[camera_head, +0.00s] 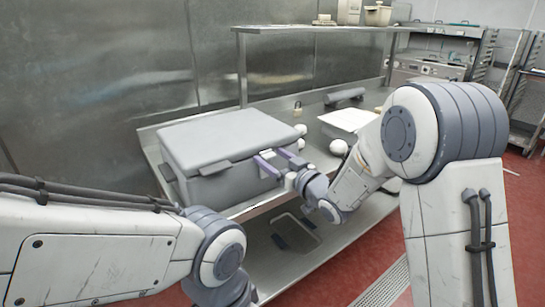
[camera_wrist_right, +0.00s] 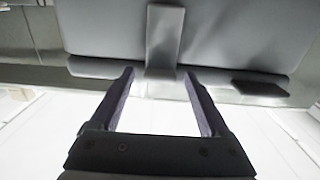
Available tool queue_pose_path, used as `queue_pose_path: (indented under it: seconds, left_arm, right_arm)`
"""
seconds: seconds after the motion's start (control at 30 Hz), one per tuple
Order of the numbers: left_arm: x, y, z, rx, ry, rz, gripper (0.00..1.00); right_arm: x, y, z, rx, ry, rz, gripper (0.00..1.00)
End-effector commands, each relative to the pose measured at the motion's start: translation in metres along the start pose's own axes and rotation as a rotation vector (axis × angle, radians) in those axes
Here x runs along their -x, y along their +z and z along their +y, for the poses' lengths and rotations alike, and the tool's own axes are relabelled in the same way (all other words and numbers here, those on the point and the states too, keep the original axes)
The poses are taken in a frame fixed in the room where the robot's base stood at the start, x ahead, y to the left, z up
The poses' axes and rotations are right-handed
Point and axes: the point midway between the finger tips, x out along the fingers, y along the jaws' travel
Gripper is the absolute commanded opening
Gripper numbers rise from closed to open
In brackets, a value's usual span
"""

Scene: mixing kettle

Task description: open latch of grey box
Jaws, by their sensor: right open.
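The grey box (camera_head: 225,140) stands on the steel table in the head view, its lid down. A flat darker latch tab (camera_head: 215,168) sticks out at the left of its front edge. My right gripper (camera_head: 271,158) is at the right part of the front edge. In the right wrist view, the grey box (camera_wrist_right: 100,30) fills the top, and a grey latch strip (camera_wrist_right: 164,35) runs down its face. The open fingers of my right gripper (camera_wrist_right: 159,75) lie on either side of the strip's lower end; contact is unclear. My left arm enters at lower left, its gripper out of view.
The steel table (camera_head: 150,143) has a lower shelf with a shallow tray (camera_head: 297,232). White round items (camera_head: 338,147), a white board (camera_head: 347,119) and a grey roll (camera_head: 344,96) lie right of the box. An overhead shelf (camera_head: 310,28) runs behind.

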Motion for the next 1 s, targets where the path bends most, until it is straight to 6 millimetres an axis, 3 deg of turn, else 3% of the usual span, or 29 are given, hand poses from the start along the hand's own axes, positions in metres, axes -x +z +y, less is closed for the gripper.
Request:
queue_pose_path:
  seconds: [0.27,0.47,0.5,1.0]
  left_arm:
    - [0.0001,0.0000,0.0000,0.000,0.000,0.000,0.50]
    - [0.0001,0.0000,0.0000,0.000,0.000,0.000,0.50]
    - [0.0001,0.0000,0.0000,0.000,0.000,0.000,0.50]
    - [0.0001,0.0000,0.0000,0.000,0.000,0.000,0.50]
  right_arm:
    - [-0.0016,0.0001,0.0000,0.000,0.000,0.000,0.80]
    - [-0.0014,0.0001,0.0001,0.000,0.000,0.000,0.04]
    - [-0.0013,0.0001,0.0001,0.000,0.000,0.000,0.00]
    - [-0.0011,0.0000,0.0002,0.000,0.000,0.000,0.00]
